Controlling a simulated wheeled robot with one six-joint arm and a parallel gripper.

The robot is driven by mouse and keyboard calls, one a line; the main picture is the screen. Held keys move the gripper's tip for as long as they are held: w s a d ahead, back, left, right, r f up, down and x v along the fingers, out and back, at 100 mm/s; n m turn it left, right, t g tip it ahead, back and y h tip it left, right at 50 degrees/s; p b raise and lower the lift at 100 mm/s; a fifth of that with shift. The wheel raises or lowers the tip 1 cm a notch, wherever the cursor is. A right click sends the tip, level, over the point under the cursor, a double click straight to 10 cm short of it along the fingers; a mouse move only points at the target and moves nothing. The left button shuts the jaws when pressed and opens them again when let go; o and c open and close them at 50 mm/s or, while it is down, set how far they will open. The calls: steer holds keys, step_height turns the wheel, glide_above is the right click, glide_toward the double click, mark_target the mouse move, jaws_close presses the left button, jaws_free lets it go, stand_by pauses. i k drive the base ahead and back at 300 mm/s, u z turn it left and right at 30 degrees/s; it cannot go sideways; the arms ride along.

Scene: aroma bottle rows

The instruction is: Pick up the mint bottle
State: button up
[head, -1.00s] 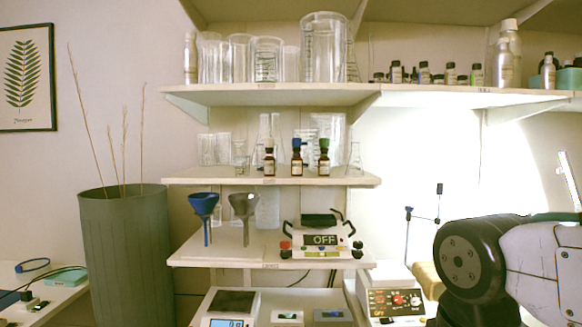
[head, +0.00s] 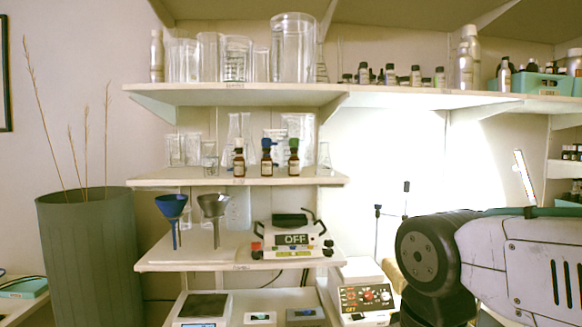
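Three small brown bottles with pale labels stand upright in a row at the front of the middle shelf in the head view. The left bottle (head: 239,164) has a white cap, the middle bottle (head: 267,162) a blue cap, and the right bottle (head: 294,162) a green cap. The labels are too small to read, so I cannot tell for certain which is mint. My gripper is not in view. Only dark and pale links of my arm show at the lower right, apart from the bottles.
Glass beakers stand behind the bottles, and a small flask (head: 324,159) stands to their right. The shelf above holds large glassware (head: 293,50). Below are funnels (head: 172,210) and a device reading OFF (head: 291,239). A tall green bin (head: 85,255) stands left.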

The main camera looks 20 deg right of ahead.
mark_target(293, 162)
steer(key=u, duration=0.45)
steer(key=k, duration=0.5)
steer(key=u, duration=1.3)
steer(key=i, duration=1)
steer(key=z, duration=0.5)
steer(key=i, duration=0.5)
steer(key=z, duration=0.95)
steer(key=i, duration=0.3)
steer(key=z, duration=0.35)
